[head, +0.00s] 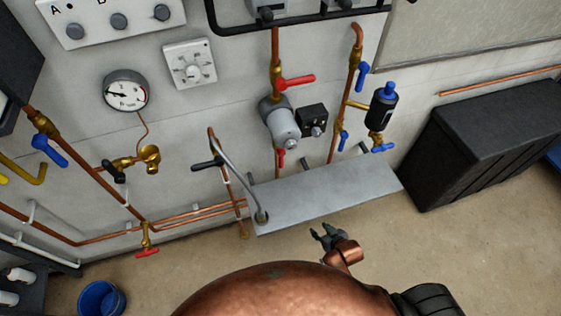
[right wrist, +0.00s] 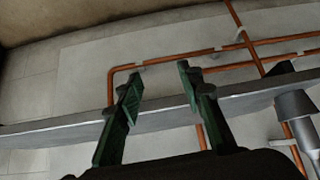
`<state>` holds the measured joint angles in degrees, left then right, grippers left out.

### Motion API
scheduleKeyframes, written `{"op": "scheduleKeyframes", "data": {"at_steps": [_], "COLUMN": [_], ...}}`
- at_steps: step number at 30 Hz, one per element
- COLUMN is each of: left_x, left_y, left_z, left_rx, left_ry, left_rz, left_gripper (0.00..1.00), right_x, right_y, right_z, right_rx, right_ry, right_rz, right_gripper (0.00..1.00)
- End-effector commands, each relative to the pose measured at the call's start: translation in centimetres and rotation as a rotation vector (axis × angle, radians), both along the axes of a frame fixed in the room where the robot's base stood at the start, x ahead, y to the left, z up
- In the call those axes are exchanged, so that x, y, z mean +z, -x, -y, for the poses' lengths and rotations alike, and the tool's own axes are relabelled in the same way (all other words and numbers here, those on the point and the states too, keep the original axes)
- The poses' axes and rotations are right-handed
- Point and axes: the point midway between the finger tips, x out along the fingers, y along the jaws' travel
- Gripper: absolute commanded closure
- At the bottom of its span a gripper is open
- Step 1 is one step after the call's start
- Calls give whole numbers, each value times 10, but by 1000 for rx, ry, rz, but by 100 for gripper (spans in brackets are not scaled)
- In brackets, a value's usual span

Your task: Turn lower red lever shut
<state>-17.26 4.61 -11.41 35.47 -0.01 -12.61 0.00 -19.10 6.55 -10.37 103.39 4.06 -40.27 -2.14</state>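Several red levers show in the head view. The upper red lever (head: 295,81) sits above the grey pump (head: 280,123) and sticks out to the right, across its copper pipe. The lower red lever (head: 281,157) is small, just under the pump, and appears to lie along the pipe. Another red lever (head: 148,252) is on a brass valve low on the wall at left. My right gripper (head: 328,235) is in front of the grey shelf, well below and apart from the pump levers. In the right wrist view its green fingers (right wrist: 158,85) are apart and empty. My left gripper is out of view.
The grey shelf (head: 330,190) juts out below the pump; its edge also crosses the right wrist view (right wrist: 60,128). A bent grey tube (head: 236,172) rises at its left end. A black bin (head: 490,140) stands right, a blue bucket (head: 101,299) left.

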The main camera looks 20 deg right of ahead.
Motion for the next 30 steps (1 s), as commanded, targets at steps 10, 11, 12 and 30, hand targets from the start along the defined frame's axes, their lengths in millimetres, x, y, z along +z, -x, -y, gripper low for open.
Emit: {"op": "scheduleKeyframes", "data": {"at_steps": [10,11,12,30], "left_x": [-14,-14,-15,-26], "left_y": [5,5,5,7], "left_z": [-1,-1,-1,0], "left_rx": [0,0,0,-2], "left_ry": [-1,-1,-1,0], "left_rz": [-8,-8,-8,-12], "left_gripper": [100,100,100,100], "right_x": [60,63,69,191], "right_y": [-50,-57,-67,-195], "right_z": [-16,-18,-22,-77], "right_rx": [27,32,37,99], "right_ry": [-28,-33,-41,-165], "right_rz": [165,190,226,836], "right_gripper": [66,66,66,66]}}
